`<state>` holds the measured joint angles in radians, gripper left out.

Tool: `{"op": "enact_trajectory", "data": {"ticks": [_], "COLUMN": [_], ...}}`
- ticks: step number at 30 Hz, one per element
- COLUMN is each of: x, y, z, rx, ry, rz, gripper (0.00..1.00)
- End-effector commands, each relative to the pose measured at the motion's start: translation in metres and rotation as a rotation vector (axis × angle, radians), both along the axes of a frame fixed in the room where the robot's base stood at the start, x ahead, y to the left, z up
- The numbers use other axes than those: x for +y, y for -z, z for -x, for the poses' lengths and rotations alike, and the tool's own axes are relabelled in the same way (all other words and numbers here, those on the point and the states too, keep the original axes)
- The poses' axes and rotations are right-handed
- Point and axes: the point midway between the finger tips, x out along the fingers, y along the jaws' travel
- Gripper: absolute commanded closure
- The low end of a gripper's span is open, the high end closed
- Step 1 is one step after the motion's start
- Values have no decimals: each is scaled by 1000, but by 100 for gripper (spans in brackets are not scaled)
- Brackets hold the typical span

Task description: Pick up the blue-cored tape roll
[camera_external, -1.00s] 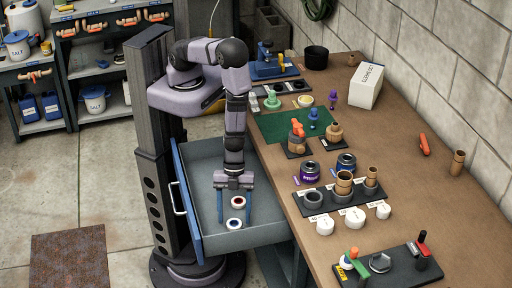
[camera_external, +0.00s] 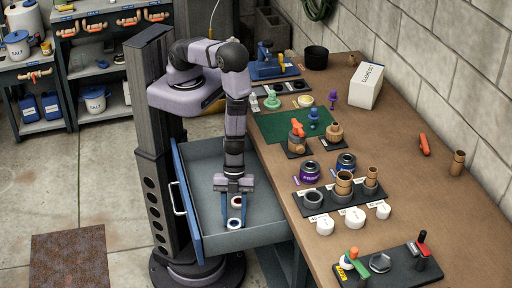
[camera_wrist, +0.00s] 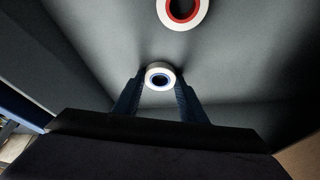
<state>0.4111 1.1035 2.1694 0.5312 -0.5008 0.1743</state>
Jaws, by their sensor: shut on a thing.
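The blue-cored tape roll (camera_external: 234,223) is a white ring with a blue inner core, low in the open grey drawer (camera_external: 265,234). My gripper (camera_external: 235,216) reaches down into the drawer and is shut on this roll, with one blue finger on each side. In the wrist view the blue-cored roll (camera_wrist: 160,76) sits between the fingertips. A second white roll with a red core (camera_external: 237,202) lies just behind it in the external view. In the wrist view the red-cored roll (camera_wrist: 182,10) is at the top, apart from the fingers. I cannot tell whether the held roll touches the drawer floor.
The drawer's walls surround my gripper, with its blue front (camera_external: 186,205) at the left. The workbench (camera_external: 400,215) on the right carries pipe fittings, cans, white caps and a white box (camera_external: 366,86). The drawer floor farther back is clear.

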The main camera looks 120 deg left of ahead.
Motion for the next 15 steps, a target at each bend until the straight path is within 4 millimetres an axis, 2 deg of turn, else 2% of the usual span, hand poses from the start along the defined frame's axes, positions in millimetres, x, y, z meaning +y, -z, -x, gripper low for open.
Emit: {"op": "enact_trajectory", "data": {"ticks": [8,15], "x": [0,0], "y": [-8,-30], "z": [0,-1], "rx": [-1,-4], "ry": [1,1], "rz": [1,1], "gripper": [83,83]}}
